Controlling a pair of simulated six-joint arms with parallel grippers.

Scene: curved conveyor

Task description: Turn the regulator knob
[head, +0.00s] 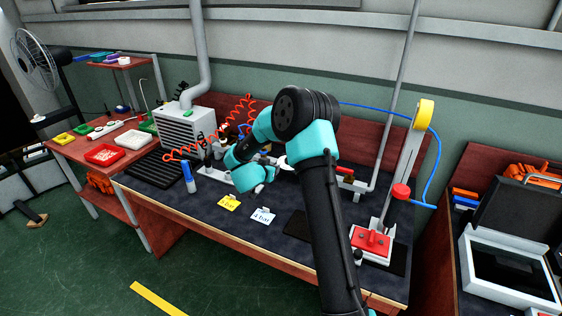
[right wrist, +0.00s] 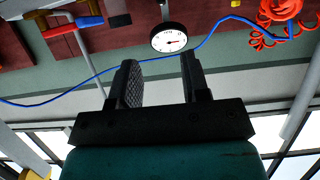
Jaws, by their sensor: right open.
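The regulator knob cannot be made out in either view. A round white gauge (right wrist: 168,38) with a black rim shows in the right wrist view, just beyond my fingertips and between them in the picture. My right gripper (right wrist: 158,60) is open, with nothing between its two dark fingers. In the head view my right arm rises across the bench and bends left, hiding part of the middle back of the bench. The gripper's fingers cannot be made out there. My left gripper is in neither view.
A blue hose (right wrist: 110,70) and a coiled red hose (right wrist: 265,38) run near the gauge. The red coil (head: 205,145) also shows in the head view. On the bench (head: 180,198) are a blue-and-white bottle (head: 189,180), yellow and white cards, and a lever press (head: 371,242) at right.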

